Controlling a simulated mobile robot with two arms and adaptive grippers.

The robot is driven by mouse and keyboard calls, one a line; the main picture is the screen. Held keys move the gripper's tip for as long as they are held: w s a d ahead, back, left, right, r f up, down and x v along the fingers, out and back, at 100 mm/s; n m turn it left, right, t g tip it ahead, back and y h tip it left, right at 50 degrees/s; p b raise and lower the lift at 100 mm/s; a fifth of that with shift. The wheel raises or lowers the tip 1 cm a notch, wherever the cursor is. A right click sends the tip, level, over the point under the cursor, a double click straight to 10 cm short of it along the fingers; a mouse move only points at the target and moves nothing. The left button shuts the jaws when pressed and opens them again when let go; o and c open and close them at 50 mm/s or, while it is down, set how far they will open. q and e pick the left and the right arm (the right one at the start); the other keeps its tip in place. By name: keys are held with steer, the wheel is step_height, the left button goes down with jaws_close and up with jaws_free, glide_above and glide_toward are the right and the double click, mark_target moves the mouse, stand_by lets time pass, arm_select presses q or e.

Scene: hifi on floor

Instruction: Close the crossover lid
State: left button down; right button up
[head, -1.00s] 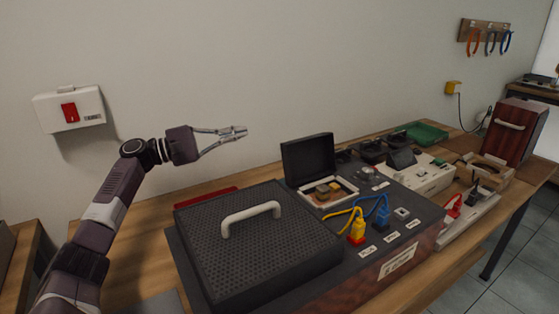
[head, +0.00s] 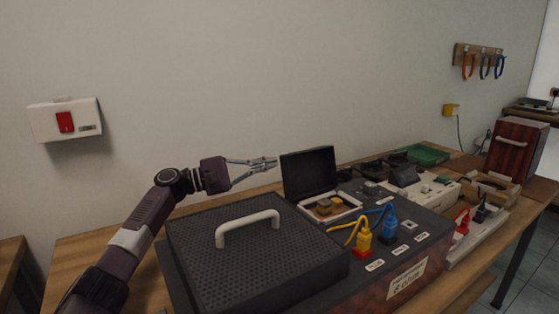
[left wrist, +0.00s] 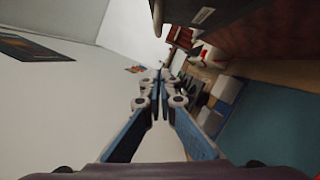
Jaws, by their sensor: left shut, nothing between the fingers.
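The crossover lid (head: 309,172) is a dark flat panel that stands upright, open, at the back of a small pale box (head: 341,208). The parts inside the box show in the head view. My left gripper (head: 273,162) is shut and empty, with its fingertips just left of the lid's left edge at about lid height. Whether the tips touch the lid or are behind it I cannot tell. The left wrist view also shows the shut fingers (left wrist: 158,76); the lid is not clear there. My right gripper is not in view.
A black perforated grille with a white handle (head: 247,228) lies in front of my left arm. The wall is behind. A green tray (head: 428,155) is farther back.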

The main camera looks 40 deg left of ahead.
mark_target(305, 171)
arm_select(q)
steer(key=d, duration=0.1)
steer(key=d+r, duration=0.2)
steer(key=d, duration=0.1)
steer(key=shift+s+d, duration=0.1)
steer(key=shift+s, duration=0.05)
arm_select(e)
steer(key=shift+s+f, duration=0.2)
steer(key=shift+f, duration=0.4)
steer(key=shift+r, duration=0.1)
